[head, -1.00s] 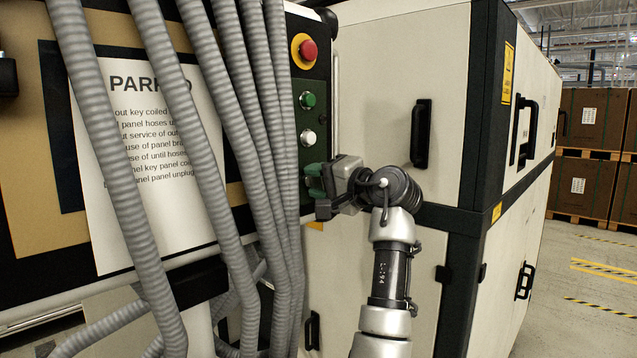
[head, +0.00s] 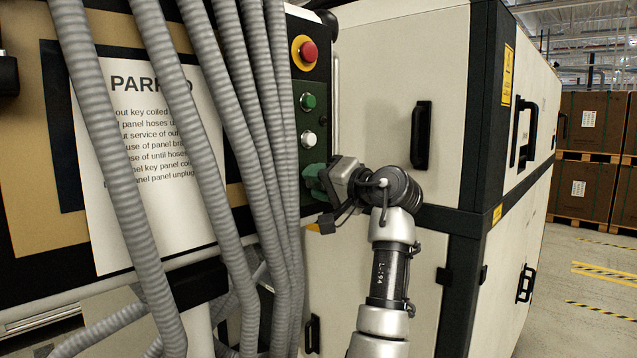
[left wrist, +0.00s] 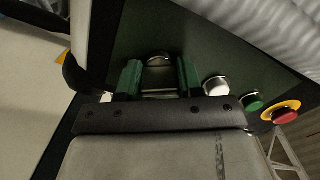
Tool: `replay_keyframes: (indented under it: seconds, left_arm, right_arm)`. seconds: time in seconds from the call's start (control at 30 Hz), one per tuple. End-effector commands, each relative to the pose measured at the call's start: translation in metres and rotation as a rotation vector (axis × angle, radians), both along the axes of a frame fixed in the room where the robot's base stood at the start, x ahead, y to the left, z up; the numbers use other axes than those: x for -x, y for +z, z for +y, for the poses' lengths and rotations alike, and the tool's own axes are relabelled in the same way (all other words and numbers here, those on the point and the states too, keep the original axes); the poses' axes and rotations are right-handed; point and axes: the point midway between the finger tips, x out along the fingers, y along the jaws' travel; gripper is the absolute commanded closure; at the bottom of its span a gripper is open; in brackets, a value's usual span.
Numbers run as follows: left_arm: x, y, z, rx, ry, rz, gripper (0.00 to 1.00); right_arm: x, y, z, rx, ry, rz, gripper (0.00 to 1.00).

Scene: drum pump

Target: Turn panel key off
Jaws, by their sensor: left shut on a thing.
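The dark control panel (head: 313,108) carries a red stop button on a yellow ring (head: 307,52), a green button (head: 308,101) and a white button (head: 308,139) in a column. My left gripper (head: 313,183) is at the lower end of this column, below the white button, and hides the key there in the head view. In the left wrist view, the green fingers of my left gripper (left wrist: 159,68) stand on both sides of the panel key (left wrist: 158,60), close to the panel face. The gripper is shut on the key and looks tilted. My right gripper is not in view.
Several grey corrugated hoses (head: 240,90) hang just left of the buttons, over a white notice (head: 150,160). A large cream cabinet (head: 385,60) with black handles stands behind my arm. Stacked brown boxes (head: 590,125) and open floor lie at the right.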

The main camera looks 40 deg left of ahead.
Motion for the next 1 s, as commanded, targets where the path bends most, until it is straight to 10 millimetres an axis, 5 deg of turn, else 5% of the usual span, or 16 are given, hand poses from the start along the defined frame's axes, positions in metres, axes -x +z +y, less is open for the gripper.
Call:
replay_keyframes:
  seconds: [0.03,0.07,0.2,0.57,1.0]
  left_arm:
    - [0.0,-0.002,0.0,0.005,0.001,0.0,0.87]
    - [0.0,-0.002,0.0,0.005,0.001,0.0,0.61]
    - [0.0,-0.001,0.0,0.004,0.001,0.001,0.39]
    - [-0.001,-0.001,-0.005,0.002,-0.001,0.0,0.38]
    - [-0.003,0.0,-0.085,0.003,-0.003,0.001,0.38]
  right_arm:
    - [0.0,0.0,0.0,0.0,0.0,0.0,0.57]
    - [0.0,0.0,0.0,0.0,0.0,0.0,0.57]
    - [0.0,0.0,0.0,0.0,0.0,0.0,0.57]
    - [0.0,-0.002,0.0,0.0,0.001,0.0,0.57]
    - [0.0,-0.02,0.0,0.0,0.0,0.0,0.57]
